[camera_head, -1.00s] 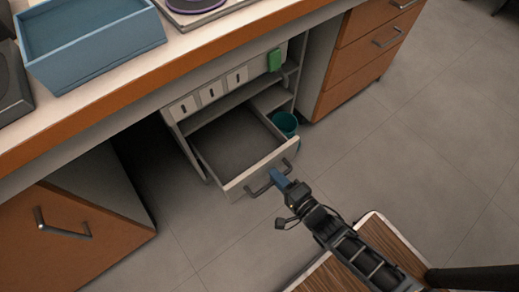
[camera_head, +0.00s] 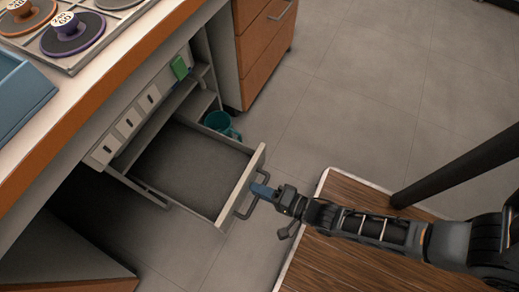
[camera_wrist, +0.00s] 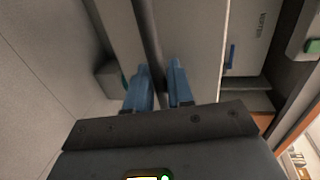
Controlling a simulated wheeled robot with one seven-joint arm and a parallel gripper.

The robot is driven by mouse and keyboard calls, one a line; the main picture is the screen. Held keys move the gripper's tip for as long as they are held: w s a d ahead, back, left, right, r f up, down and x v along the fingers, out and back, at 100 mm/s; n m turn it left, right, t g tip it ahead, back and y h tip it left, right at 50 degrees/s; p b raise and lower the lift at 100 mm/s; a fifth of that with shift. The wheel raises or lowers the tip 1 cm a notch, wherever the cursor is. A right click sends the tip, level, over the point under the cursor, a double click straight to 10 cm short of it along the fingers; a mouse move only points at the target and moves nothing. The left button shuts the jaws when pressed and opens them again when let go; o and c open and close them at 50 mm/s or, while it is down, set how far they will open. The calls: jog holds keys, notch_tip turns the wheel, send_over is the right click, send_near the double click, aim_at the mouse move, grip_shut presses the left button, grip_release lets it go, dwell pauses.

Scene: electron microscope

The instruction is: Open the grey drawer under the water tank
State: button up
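The grey drawer (camera_head: 190,165) is pulled far out of the low unit under the counter, and its inside looks empty. Its pale front panel (camera_head: 241,184) carries a dark bar handle (camera_head: 239,214). My gripper (camera_head: 261,192) is at this handle, outside the drawer front. In the wrist view the blue fingers (camera_wrist: 157,82) lie on either side of the dark handle bar (camera_wrist: 150,45) and appear closed on it. I cannot make out a water tank in the head view.
A teal bin (camera_head: 219,123) stands on the floor beyond the drawer. An orange-fronted cabinet (camera_head: 270,45) stands behind it. The counter (camera_head: 100,85) overhangs the unit, with a blue tray (camera_head: 20,95) on top.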

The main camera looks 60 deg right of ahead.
jog(key=shift+o, duration=1)
jog(key=p+v, duration=0.1)
jog(key=v, duration=0.7)
jog(key=s+r+n+p, duration=0.1)
jog(key=r+n+p, duration=0.8)
jog(key=r, duration=1.8)
jog(key=s+a+r+n+p, duration=0.1)
jog(key=r+n+p, duration=0.8)
jog(key=r, duration=1.9)
jog(key=s+p, duration=0.1)
jog(key=p, duration=0.2)
jog(key=shift+s+a+g, duration=0.3)
jog(key=shift+s+g, duration=0.05)
jog(key=shift+g, duration=0.05)
